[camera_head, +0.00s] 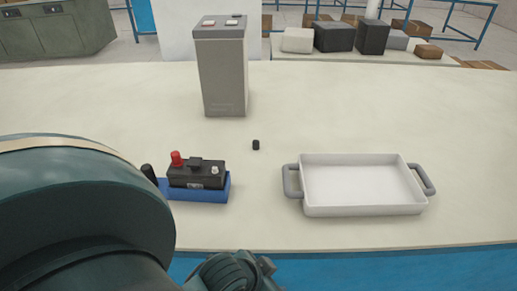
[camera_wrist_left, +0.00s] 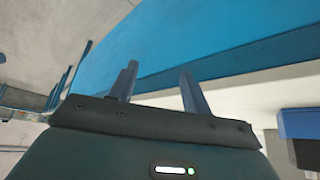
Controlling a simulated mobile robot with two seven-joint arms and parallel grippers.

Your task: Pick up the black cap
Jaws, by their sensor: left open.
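The black cap (camera_head: 256,145) is a small dark cylinder standing alone on the pale table, right of and behind the battery. The black battery (camera_head: 197,176) sits in a blue holder (camera_head: 215,191) and has a red cap on its left terminal; its right terminal is bare metal. My left gripper (camera_wrist_left: 158,82) is open and empty in the left wrist view, with the table's blue front panel beyond its fingers. In the head view my left arm fills the lower left, well short of the cap. My right gripper is not in view.
A white tray (camera_head: 361,210) with grey handles stands at the right front of the table (camera_head: 450,110). A tall grey box (camera_head: 222,75) stands behind the cap. A dark upright piece (camera_head: 149,173) is left of the battery. The table around the cap is clear.

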